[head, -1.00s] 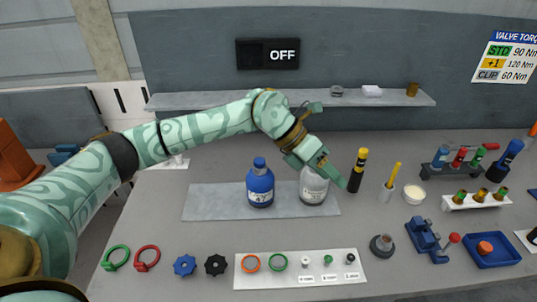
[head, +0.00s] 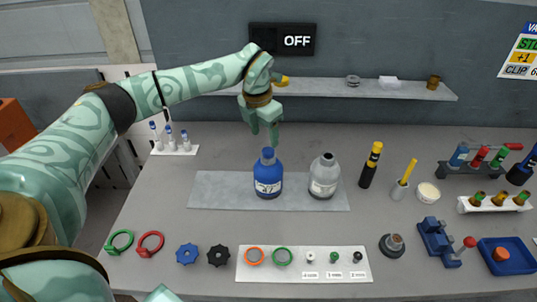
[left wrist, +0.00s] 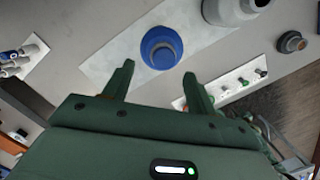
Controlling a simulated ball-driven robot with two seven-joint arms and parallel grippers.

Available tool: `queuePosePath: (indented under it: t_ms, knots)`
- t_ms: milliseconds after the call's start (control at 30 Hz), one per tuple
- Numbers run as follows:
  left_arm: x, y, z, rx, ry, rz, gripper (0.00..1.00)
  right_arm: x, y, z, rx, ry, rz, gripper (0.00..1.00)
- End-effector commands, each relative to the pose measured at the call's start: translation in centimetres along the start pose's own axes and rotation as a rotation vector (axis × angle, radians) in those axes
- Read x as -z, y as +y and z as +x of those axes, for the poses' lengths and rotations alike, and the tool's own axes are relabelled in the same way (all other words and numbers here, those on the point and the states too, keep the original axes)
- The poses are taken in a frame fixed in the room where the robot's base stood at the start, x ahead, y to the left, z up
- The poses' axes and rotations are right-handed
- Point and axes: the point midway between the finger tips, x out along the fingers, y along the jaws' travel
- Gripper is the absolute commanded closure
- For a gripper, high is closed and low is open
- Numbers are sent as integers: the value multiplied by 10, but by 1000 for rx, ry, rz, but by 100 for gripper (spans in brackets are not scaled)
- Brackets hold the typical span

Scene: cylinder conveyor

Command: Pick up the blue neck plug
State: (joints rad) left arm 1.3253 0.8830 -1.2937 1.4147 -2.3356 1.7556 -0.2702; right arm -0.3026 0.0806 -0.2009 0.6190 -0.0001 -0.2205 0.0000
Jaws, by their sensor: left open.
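A blue bottle (head: 268,183) with a white label stands upright on the grey mat (head: 218,190). Its blue top (head: 267,154), which looks like the neck plug, sits at the mouth. My left gripper (head: 264,130) is open and empty, pointing down just above the bottle, apart from it. In the left wrist view the blue bottle (left wrist: 146,47) is seen from above, with its round top (left wrist: 162,56) just beyond the gap between the open fingers (left wrist: 158,69).
A grey bottle (head: 323,178) stands close to the right of the blue one. A black-and-yellow marker (head: 370,165) stands further right. A white card (head: 303,281) with rings and small plugs lies in front. A shelf (head: 320,89) runs behind.

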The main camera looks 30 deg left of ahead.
Motion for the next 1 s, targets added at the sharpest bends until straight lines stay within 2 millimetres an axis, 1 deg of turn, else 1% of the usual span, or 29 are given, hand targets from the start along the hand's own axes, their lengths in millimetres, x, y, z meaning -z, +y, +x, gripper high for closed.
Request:
queuePosePath:
  t_ms: [67, 200, 300, 400, 600, 667, 700, 767, 800, 1000]
  knots:
    - [1, -2, 9, 2, 3, 1, 43, 0, 1, 0, -1, 1, 0, 64]
    - [1, -6, 33, 1, 5, 1, 43, 0, 2, 2, -2, 1, 1, 64]
    - [0, -6, 46, 2, 3, 0, 43, 0, 2, 3, -2, 1, 1, 64]
    - [0, -6, 52, 1, 1, 1, 43, 1, 2, 4, -2, 2, 1, 64]
    - [0, -6, 52, 1, 1, 1, 43, 2, 2, 3, -3, 3, 2, 64]
    - [0, -6, 52, 1, 1, 1, 60, 2, 2, 3, -3, 3, 2, 64]
    - [0, -6, 52, 1, 1, 1, 71, 2, 2, 3, -3, 3, 2, 64]
    - [0, -6, 52, 1, 1, 1, 87, 2, 2, 3, -3, 3, 2, 64]
    - [0, -6, 52, 1, 1, 1, 91, 2, 2, 3, -3, 3, 2, 64]
    - [0, -6, 52, 1, 1, 1, 91, 2, 1, 3, -2, 4, 2, 64]
